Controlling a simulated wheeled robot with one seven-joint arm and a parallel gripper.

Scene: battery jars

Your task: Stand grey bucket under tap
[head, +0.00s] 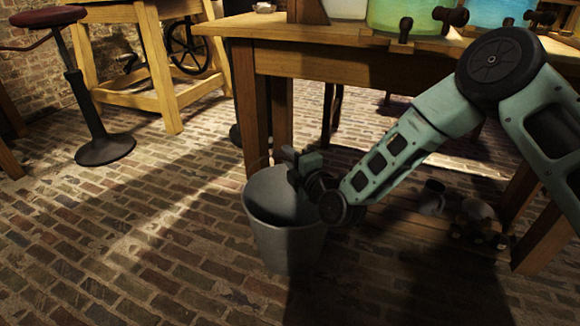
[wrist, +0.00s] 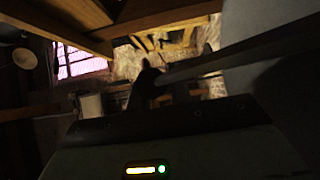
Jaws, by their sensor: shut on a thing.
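The grey bucket (head: 288,245) is upright on or just above the brick floor in the head view, in front of the bench's left leg. I cannot tell whether its base touches the floor. My gripper (head: 297,164) is at the bucket's far right rim, shut on it. The jars stand on the bench above and to the right, with dark taps at their fronts: one tap (head: 405,29) and another (head: 451,16) by the green jar (head: 395,14), and one (head: 538,18) by the blue jar (head: 497,10). In the wrist view, a dark finger (wrist: 145,86) shows; the picture is dim.
The wooden bench (head: 350,62) has a thick left leg (head: 250,110) close behind the bucket. Small dark items (head: 474,215) lie on its low shelf. A red-topped stool (head: 95,120) stands at the left. Brick floor is clear at the front left.

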